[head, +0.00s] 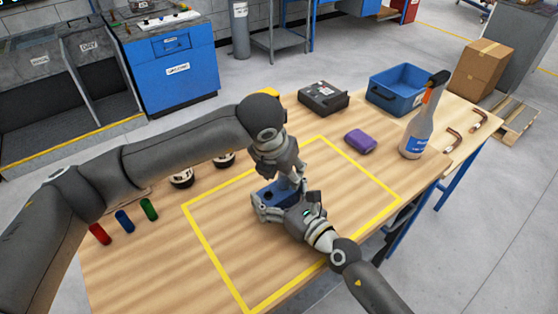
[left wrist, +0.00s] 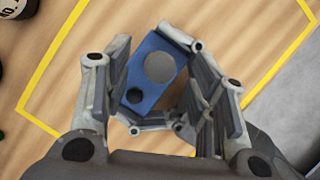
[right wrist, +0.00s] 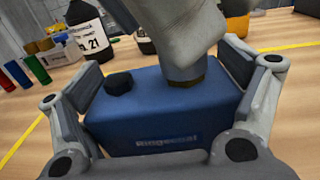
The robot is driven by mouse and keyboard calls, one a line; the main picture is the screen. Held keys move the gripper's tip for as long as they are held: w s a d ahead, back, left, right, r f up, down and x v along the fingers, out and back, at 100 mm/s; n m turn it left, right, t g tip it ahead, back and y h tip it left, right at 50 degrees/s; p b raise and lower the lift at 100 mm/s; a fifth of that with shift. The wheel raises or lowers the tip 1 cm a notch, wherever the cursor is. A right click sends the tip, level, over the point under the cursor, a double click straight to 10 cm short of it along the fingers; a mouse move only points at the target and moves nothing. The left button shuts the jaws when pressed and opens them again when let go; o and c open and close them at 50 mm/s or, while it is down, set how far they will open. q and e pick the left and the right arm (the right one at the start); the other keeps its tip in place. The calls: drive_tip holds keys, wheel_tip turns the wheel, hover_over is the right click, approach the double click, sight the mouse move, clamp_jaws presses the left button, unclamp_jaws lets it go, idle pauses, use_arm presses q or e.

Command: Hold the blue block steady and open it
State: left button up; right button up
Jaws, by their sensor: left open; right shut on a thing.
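The blue block (head: 268,194) sits upright on the table inside the yellow outline. My right gripper (head: 278,207) is shut on its sides; in the right wrist view the block (right wrist: 150,125) fills the space between the fingers, lettering facing me. A black cap (right wrist: 120,83) stands on one end of its top. My left gripper (head: 290,183) is open, pointing down over the other end. In the left wrist view a grey disc (left wrist: 160,67) on the block's top lies between the open fingers.
Yellow tape (head: 370,173) frames a mostly clear area. A purple item (head: 360,142), spray bottle (head: 419,128), blue bin (head: 397,92) and black case (head: 323,97) stand beyond it. Red, blue and green cylinders (head: 124,221) and dark-and-white containers (head: 181,178) are left.

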use_arm(q)
drive_tip(key=shift+x, duration=1.35)
drive_tip(key=shift+c, duration=0.3)
clamp_jaws()
drive_tip(key=shift+r, duration=0.3)
drive_tip(key=shift+r, duration=0.85)
